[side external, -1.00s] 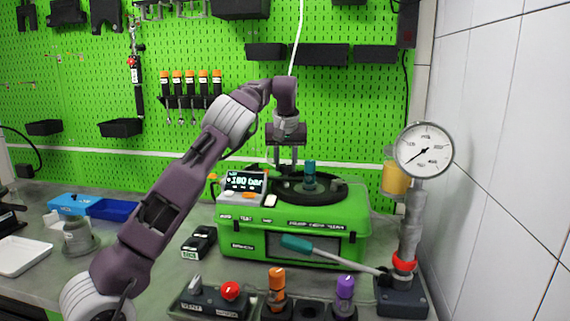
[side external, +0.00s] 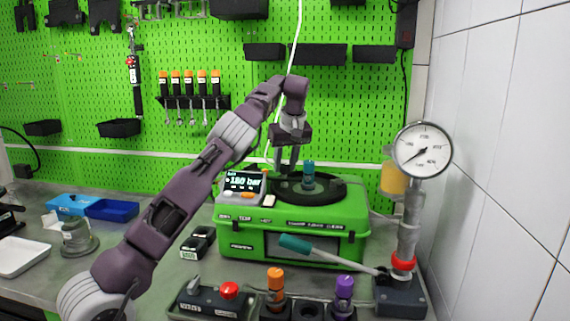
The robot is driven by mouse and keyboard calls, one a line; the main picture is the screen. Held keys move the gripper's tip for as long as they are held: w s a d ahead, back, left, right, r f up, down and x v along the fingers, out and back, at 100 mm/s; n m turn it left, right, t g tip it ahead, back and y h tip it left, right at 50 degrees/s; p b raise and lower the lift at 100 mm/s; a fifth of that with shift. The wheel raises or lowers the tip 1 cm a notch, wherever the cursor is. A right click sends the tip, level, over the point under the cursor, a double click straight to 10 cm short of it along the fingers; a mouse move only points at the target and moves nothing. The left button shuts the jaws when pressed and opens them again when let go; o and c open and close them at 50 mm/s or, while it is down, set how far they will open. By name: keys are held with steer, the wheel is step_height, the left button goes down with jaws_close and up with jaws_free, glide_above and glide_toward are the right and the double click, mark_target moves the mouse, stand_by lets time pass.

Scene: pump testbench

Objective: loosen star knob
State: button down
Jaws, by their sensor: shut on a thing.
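The green pump unit (side external: 345,243) stands on the bench, with a black round top (side external: 330,190) and a teal-capped fitting (side external: 309,173) upright at its middle. My gripper (side external: 285,170) points down over the left rear part of the round top, just behind the display box and left of the teal fitting. Its fingers are close together on something small and dark, which I take to be the star knob. The knob's shape is hidden by the fingers and the dark surface, so I cannot see its lobes or how far it is turned.
A teal-handled lever (side external: 296,243) slants across the unit's front to the gauge column (side external: 409,235). The dial gauge (side external: 423,149) is at right. A control box with a red knob (side external: 229,291) stands in front.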

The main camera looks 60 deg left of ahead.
steer(key=c, duration=1)
jaws_free()
